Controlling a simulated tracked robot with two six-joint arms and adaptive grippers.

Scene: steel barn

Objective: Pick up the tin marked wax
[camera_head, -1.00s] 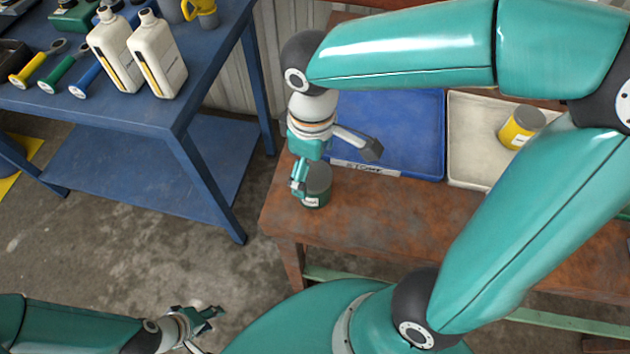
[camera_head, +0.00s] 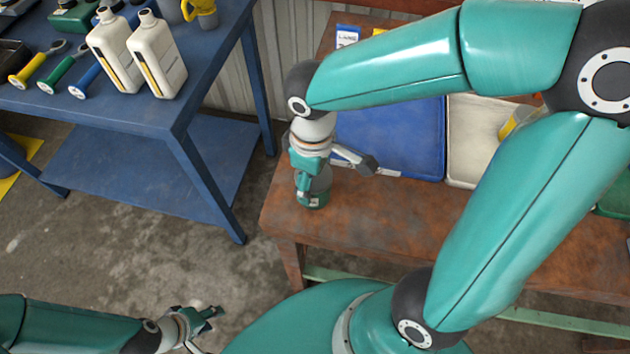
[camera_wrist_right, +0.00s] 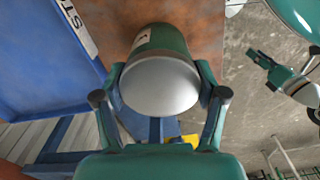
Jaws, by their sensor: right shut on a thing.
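A dark green tin (camera_head: 312,200) with a grey lid stands near the left end of the brown bench. Its small pale label is too small to read. My right gripper (camera_head: 311,188) comes down over it from above. In the right wrist view the tin (camera_wrist_right: 160,85) sits between the two fingers of my right gripper (camera_wrist_right: 162,95), which press on its sides. A yellow tin (camera_head: 512,124) in the white tray is mostly hidden behind my right arm. My left gripper (camera_head: 212,322) is low in the head view, empty, its fingers apart, far from the tin.
A blue tray (camera_head: 400,135) and a white tray (camera_head: 470,150) lie on the brown bench (camera_head: 400,220) beside the tin. A blue table (camera_head: 130,115) with two white bottles and tools stands to the left. The bench's front left is clear.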

